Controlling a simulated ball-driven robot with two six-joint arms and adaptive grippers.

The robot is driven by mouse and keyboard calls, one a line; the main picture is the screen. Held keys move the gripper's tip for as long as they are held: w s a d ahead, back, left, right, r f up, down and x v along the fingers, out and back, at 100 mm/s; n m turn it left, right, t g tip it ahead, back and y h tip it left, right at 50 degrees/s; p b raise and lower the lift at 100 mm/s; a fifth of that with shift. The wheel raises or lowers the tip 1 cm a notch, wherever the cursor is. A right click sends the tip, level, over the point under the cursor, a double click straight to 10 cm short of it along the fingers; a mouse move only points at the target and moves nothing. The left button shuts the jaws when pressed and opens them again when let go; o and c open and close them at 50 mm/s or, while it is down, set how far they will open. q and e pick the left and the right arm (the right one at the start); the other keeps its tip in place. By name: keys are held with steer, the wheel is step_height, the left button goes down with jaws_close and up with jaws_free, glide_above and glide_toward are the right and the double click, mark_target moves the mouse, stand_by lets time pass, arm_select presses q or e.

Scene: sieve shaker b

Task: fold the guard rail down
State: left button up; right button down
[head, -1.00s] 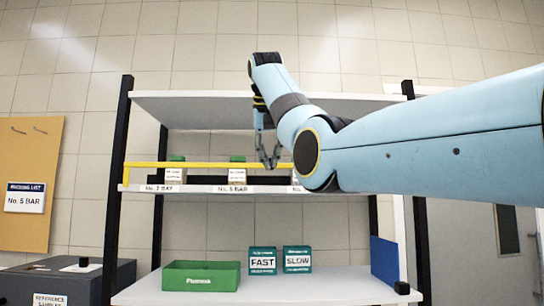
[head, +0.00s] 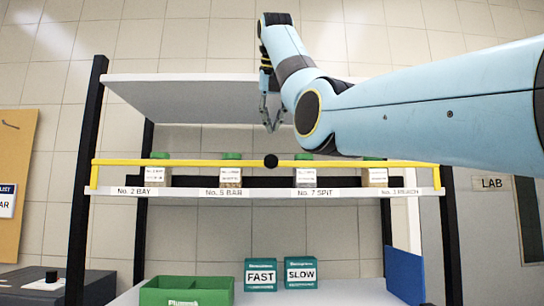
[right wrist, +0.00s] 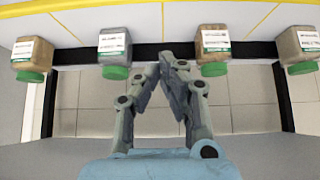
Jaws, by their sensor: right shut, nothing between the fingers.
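The yellow guard rail (head: 200,162) stands raised along the front edge of the middle shelf (head: 270,191), crossing in front of the jars. A round black knob (head: 271,161) shows at its middle. My right gripper (head: 272,129) is shut and empty, pointing down just above the knob in the head view, apart from it in the picture; the depth gap is hard to judge. In the right wrist view its fingertips (right wrist: 173,62) meet between two jars. My left gripper is not in view.
Several green-lidded jars (head: 231,175) stand behind the rail. The upper shelf (head: 180,95) overhangs them. Below are a green bin (head: 187,291), FAST (head: 260,275) and SLOW (head: 301,273) boxes and a blue panel (head: 404,274). Black posts (head: 86,180) flank the shelves.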

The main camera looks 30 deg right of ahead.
steer(key=shift+a+f, duration=0.1)
steer(key=p+x, duration=0.4)
steer(key=x, duration=0.5)
steer(key=shift+w+f, duration=0.15)
steer(key=shift+f, duration=0.05)
steer(key=shift+s, duration=0.25)
steer(key=shift+s+a+p, duration=0.2)
steer(key=shift+s+a, duration=0.2)
steer(key=shift+s, duration=0.2)
steer(key=shift+s+a+p, duration=0.15)
steer(key=shift+s+a, duration=0.25)
steer(key=shift+s, duration=0.25)
steer(key=shift+s+a, duration=0.15)
steer(key=shift+s, duration=0.05)
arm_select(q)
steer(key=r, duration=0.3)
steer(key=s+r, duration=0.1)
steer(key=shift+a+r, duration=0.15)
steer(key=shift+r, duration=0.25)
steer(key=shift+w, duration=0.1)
arm_select(e)
steer(key=shift+f, duration=0.1)
